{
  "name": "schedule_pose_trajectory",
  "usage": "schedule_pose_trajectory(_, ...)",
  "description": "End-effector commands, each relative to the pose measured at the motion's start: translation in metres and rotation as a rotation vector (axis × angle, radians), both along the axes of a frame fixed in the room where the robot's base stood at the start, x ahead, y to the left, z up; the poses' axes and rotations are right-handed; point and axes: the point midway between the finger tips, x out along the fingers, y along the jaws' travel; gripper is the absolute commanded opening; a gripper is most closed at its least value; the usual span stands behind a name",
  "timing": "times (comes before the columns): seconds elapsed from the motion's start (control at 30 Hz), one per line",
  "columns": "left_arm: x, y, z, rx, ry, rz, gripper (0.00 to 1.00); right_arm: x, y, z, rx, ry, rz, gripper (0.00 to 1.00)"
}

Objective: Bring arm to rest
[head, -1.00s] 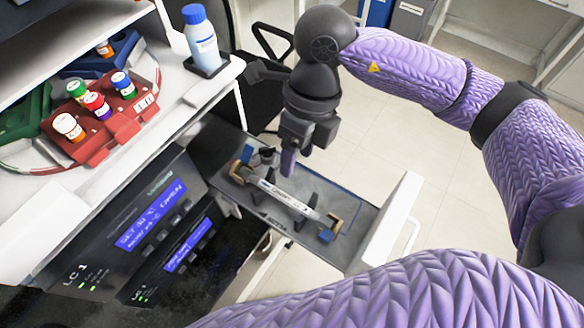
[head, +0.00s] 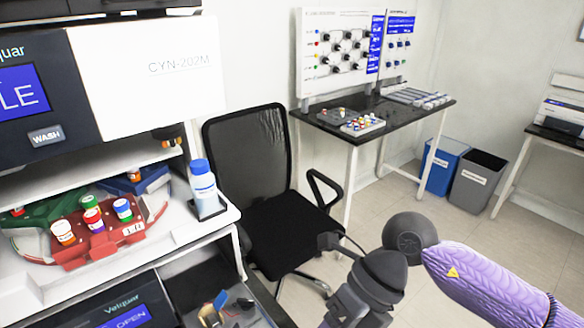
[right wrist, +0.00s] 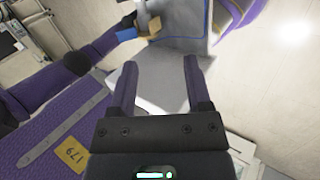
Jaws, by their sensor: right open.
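My right arm comes in from the right in the head view. Its dark wrist shows at the bottom edge, with the fingertips cut off or hidden. In the right wrist view my right gripper (right wrist: 192,75) has its two purple-grey fingers apart and nothing between them.
An instrument stack with a capped bottle (head: 203,185) and a red vial rack (head: 105,238) stands at the left. A black chair (head: 262,180) is behind the drawer. A side table (head: 425,112) and two bins (head: 476,180) stand farther back. Floor is clear at the right.

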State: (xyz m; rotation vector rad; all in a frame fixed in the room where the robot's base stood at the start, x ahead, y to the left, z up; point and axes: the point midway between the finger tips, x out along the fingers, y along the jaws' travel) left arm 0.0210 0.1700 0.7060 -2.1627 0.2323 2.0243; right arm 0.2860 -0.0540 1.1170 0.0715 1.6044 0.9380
Motion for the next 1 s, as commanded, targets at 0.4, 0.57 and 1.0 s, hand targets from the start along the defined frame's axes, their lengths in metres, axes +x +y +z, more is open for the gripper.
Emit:
schedule_pose_trajectory(0.4, -0.002, 0.011, -0.036, 0.017, 0.005, -0.002, 0.59, 0.09, 0.038, -0.087, 0.893, 0.578, -0.986, 0.63)
schedule_pose_trajectory(0.57, -0.003, 0.01, -0.048, 0.015, 0.009, -0.002, 0.59, 0.104, -0.015, -0.197, 0.969, 0.754, -1.605, 0.63)
schedule_pose_trajectory(1.0, -0.006, 0.007, -0.074, 0.009, 0.015, -0.001, 0.59, -0.188, -0.127, -0.476, -0.053, -0.94, 2.877, 0.63)
